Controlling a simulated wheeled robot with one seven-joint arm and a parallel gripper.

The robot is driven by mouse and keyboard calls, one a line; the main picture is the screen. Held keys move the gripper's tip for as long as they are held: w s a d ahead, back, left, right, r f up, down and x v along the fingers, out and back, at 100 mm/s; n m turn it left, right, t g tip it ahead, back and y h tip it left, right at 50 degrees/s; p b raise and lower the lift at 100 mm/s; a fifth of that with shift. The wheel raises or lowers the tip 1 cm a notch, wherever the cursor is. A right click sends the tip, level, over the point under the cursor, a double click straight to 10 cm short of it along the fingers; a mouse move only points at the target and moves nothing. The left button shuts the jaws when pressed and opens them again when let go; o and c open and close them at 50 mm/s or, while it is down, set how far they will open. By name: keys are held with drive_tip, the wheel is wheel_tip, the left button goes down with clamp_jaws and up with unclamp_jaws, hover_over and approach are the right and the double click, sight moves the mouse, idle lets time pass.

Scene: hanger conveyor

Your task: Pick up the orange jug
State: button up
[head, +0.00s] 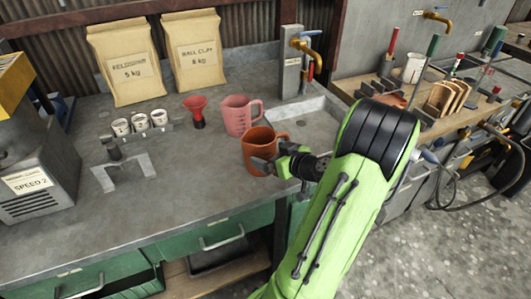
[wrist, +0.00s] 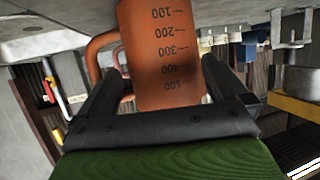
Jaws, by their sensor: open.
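The orange jug (head: 259,150) stands upright near the front edge of the grey worktop, beside the sink. Its handle points right in the head view. My gripper (head: 266,164) is at the jug's lower right side. In the wrist view, which is upside down, the orange jug (wrist: 161,60) with its dark measuring marks sits between the two open black fingers of my gripper (wrist: 163,90). The handle is on the left there. Gaps show beside the jug, and I cannot tell whether either finger touches it.
A pink jug (head: 238,115) stands just behind the orange one. A red funnel (head: 195,110), small white cups (head: 140,122) and two paper bags (head: 124,60) stand further left and back. The sink (head: 308,120) with a brass tap (head: 307,45) is at the right. Worktop at the front left is clear.

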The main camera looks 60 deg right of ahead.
drive_tip(key=x, duration=0.5)
drive_tip(key=shift+w+a, duration=0.1)
drive_tip(key=c, duration=0.7)
wheel_tip(320, 180, up, 10)
drive_tip(key=p, duration=0.2)
drive_tip(key=shift+p, duration=0.4)
